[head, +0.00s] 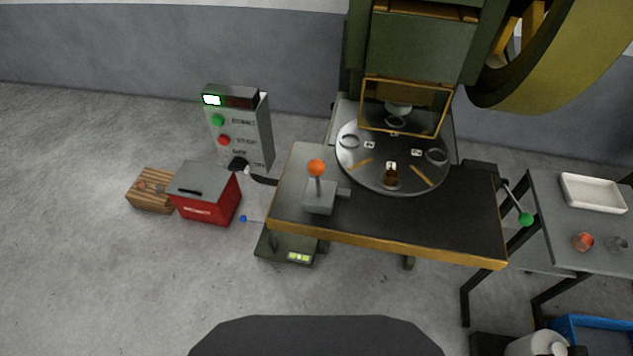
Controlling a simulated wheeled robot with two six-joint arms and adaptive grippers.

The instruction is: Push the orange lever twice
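The orange lever (317,168) is an orange ball on a short upright dark rod. It rises from a grey box-shaped base (320,197) on the left part of a dark table with a wooden edge (390,244). Neither of my grippers shows in the head view. Nothing touches the lever.
A round plate (409,180) with rings stands behind the lever, under a green press (415,45). A green-knobbed lever (525,218) sticks out at the table's right. A control panel (257,135) and red box (208,208) are left. Floor in front is open.

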